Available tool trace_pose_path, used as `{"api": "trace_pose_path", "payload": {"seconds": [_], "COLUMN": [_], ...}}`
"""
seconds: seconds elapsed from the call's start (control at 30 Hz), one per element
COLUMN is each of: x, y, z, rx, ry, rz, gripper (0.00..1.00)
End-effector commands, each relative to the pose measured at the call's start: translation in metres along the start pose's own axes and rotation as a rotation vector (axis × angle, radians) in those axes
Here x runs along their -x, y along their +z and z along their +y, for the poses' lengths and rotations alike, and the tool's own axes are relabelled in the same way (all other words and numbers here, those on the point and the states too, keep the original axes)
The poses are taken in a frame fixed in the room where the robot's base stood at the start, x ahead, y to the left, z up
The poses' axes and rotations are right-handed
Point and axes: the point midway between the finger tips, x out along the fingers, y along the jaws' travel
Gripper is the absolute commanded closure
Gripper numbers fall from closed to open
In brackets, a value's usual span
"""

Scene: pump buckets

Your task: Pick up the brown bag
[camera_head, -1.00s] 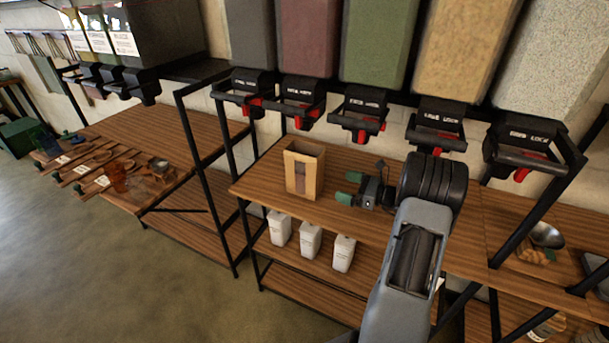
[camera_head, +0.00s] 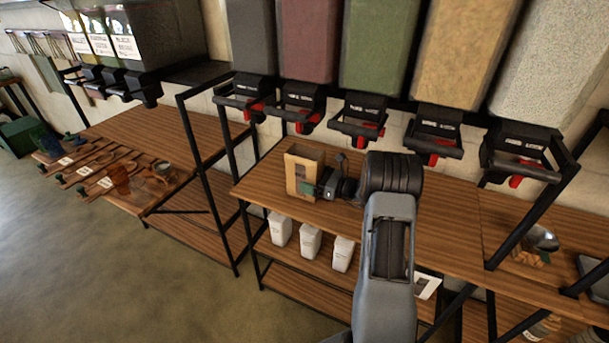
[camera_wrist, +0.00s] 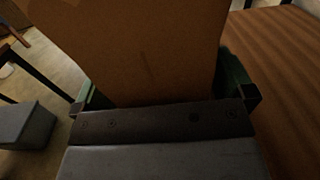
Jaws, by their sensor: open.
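The brown paper bag (camera_head: 303,170) stands upright and open-topped on the wooden shelf, below the dispensers. My gripper (camera_head: 318,190) is at the bag's lower right side, with its green fingertips at the bag. In the wrist view the bag (camera_wrist: 135,45) fills the upper middle. The gripper (camera_wrist: 165,92) is open there, with a green finger at each side of the bag. Whether either finger touches the bag cannot be told. The far finger is mostly hidden in the head view.
Several bulk dispensers with black and red spouts (camera_head: 300,105) hang above the shelf (camera_head: 262,180). White containers (camera_head: 310,242) stand on the lower shelf. A black frame post (camera_head: 205,175) rises at the left. A metal scoop (camera_head: 542,238) lies at the right.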

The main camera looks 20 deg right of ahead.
Motion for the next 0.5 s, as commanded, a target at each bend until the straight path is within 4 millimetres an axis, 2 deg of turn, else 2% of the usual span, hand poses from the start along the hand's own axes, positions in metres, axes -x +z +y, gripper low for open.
{"api": "trace_pose_path", "payload": {"seconds": [0.13, 0.4, 0.5], "x": [-0.0105, -0.0117, -0.0116], "y": [-0.0002, -0.0006, -0.0006], "z": [0.0003, -0.0001, -0.0001], "rx": [-0.001, -0.001, 0.0], "ry": [0.001, 0.0, 0.0], "rz": [0.0, 0.0, 0.0], "gripper": [0.0, 0.0, 0.1]}}
